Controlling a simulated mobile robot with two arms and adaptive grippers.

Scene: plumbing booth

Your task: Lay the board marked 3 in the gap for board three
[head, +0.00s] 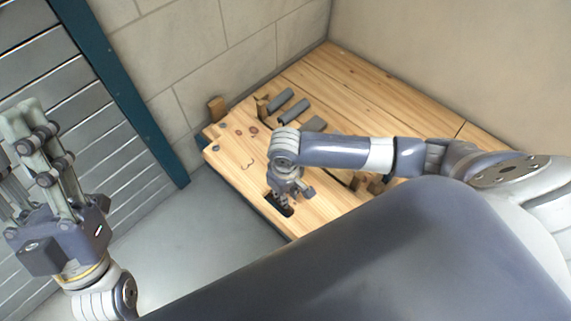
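A pale wooden board (232,155) with knots and a small dark curved mark lies at the near left of the wooden deck. I cannot read a number 3 on it. My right gripper (284,206) points down at a dark slot-like patch near the deck's front edge. Its fingers are small and partly hidden, so I cannot tell whether they grip anything. Behind the board is an opening (268,118) with grey pipe-like pieces (280,100) beside it; my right arm hides part of it. My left gripper (22,112) is raised at the far left, empty, with its fingers apart.
Long boards (370,90) cover the back of the deck. A slatted shutter with a blue post (125,95) is at left. The grey floor (215,225) before the deck is clear.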

